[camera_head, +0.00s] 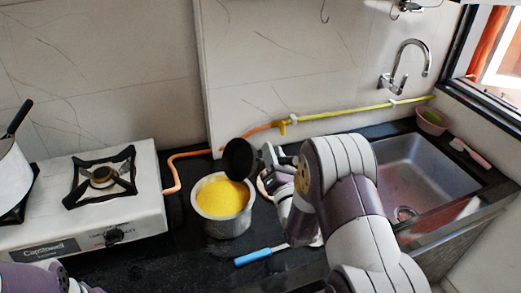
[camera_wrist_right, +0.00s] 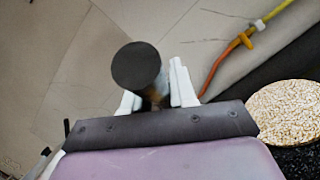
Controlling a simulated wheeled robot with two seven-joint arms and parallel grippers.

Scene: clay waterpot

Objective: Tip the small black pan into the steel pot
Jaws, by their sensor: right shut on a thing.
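The small black pan (camera_head: 240,158) is in the air above the back right rim of the steel pot (camera_head: 226,227), tipped on its side. The pot stands upright on the dark counter, with a yellow filling (camera_head: 221,197) in it. My right gripper (camera_head: 272,165) is just right of the pan and shut on it. In the right wrist view, a dark round part of the pan (camera_wrist_right: 137,66) shows at the fingers of the right gripper (camera_wrist_right: 157,95). I cannot see the pan's inside or anything pouring. My left gripper is out of view; only part of my left arm shows at bottom left.
A white gas stove (camera_head: 145,212) stands left of the pot, with a white pan (camera_head: 12,172) at the far left. A blue-handled tool (camera_head: 260,255) lies in front. A sink (camera_head: 425,180) is at right. An orange hose (camera_head: 174,172) runs behind. A round speckled thing (camera_wrist_right: 288,110) shows in the wrist view.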

